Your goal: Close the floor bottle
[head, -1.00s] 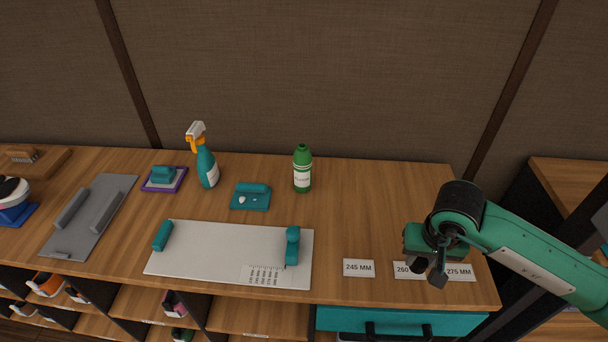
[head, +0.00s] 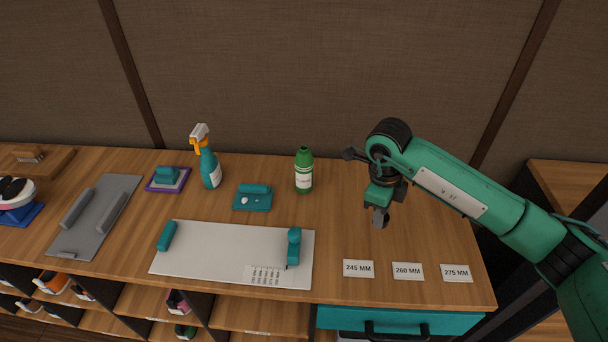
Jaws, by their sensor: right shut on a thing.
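A green bottle (head: 304,172) with a white label stands upright towards the back of the wooden counter. Its narrow top is green; I cannot tell at this size whether a cap is on it. My right gripper (head: 381,218) points down above the counter, to the right of the bottle and apart from it. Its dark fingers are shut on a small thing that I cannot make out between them. My left gripper is not in view.
A teal spray bottle (head: 209,168) stands left of the green bottle, with a teal pad (head: 252,204) between. A white measuring board (head: 215,255) lies in front. Size cards, including the 260 MM card (head: 408,271), lie at front right. The counter (head: 345,225) right of the bottle is clear.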

